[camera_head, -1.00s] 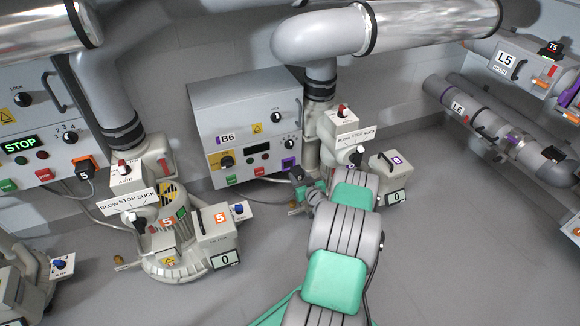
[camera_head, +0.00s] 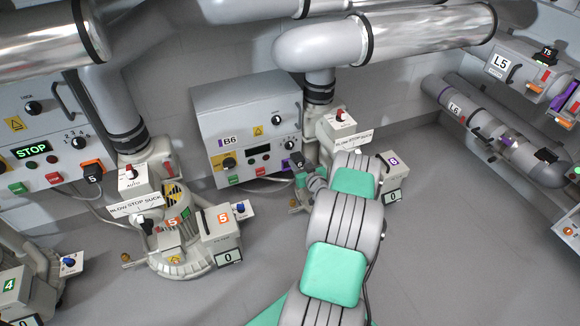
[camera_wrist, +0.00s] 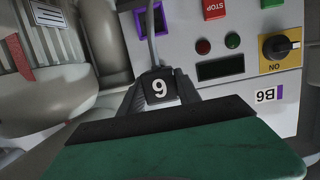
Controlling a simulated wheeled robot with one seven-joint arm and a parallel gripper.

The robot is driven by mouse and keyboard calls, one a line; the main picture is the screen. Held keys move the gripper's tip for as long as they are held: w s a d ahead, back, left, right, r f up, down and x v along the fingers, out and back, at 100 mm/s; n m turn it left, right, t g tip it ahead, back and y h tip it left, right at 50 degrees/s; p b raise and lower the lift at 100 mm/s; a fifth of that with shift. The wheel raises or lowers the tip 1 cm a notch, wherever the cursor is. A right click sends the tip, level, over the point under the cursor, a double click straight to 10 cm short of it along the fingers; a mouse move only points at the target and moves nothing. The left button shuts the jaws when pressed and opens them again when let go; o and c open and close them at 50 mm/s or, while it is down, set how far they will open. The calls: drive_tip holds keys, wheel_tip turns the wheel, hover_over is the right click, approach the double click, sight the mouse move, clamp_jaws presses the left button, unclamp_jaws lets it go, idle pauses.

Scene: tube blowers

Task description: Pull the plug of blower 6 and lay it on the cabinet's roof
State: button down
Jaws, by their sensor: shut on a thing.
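The cabinet of blower 6, labelled B6 (camera_head: 230,140), stands at the back wall with its flat grey roof (camera_head: 238,90) bare. In the wrist view its front is upside down. The black plug (camera_wrist: 160,88) bears a white 6, upside down in that view, and a grey cable runs from it. My gripper (camera_wrist: 158,97) is shut on the plug, one finger on each side. The purple-framed socket (camera_wrist: 140,26) is apart from the plug, the cable crossing in front of it. In the head view the plug (camera_head: 296,160) is small, close before the cabinet's lower right.
Blower 6 (camera_head: 340,125) and its pipe stand right of the cabinet, close to my arm. Blower 5 (camera_head: 180,225) is on the left, and its own black plug (camera_head: 93,178) sits in an orange socket. Thick pipes (camera_head: 390,38) run above and behind the roof.

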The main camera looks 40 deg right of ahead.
wheel_tip(320, 180, up, 30)
drive_tip(key=p, duration=1.7)
drive_tip(key=shift+r+p, duration=0.15)
drive_tip(key=shift+p, duration=0.2)
idle(0.6)
drive_tip(key=w+a+p, duration=0.3)
drive_tip(key=a, duration=0.7)
drive_tip(key=w+a+p, duration=0.3)
drive_tip(key=a, duration=0.8)
idle(1.4)
drive_tip(key=shift+w, duration=0.15)
